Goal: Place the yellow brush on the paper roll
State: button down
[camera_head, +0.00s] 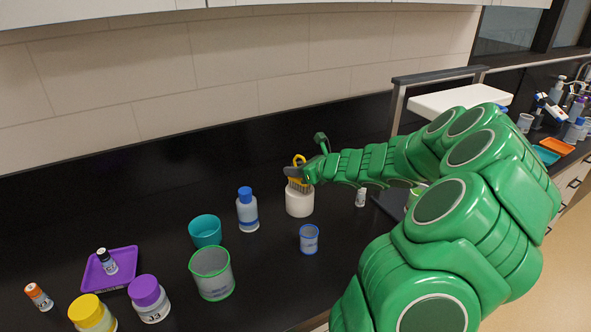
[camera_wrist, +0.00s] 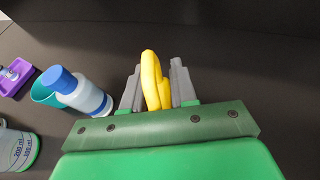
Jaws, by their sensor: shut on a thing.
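The yellow brush (camera_head: 299,186) is in my gripper (camera_head: 297,173), its looped handle up and its bristles pointing down. In the wrist view, the yellow handle (camera_wrist: 152,80) stands between the two grey fingers of my gripper (camera_wrist: 157,70), which are shut on it. The white paper roll (camera_head: 299,204) stands upright on the black counter, directly below the bristles in the head view. I cannot tell whether the bristles touch the roll's top. The roll does not show in the wrist view.
A blue-capped bottle (camera_head: 247,212) stands left of the roll, and a small blue-rimmed cup (camera_head: 309,239) in front. A teal cup (camera_head: 205,231), a green-rimmed beaker (camera_head: 212,274) and a purple tray (camera_head: 92,274) are further left. A small white bottle (camera_head: 361,198) stands right.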

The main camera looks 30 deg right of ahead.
jog(key=c, duration=0.9)
grip_release()
jog(key=shift+f, duration=0.1)
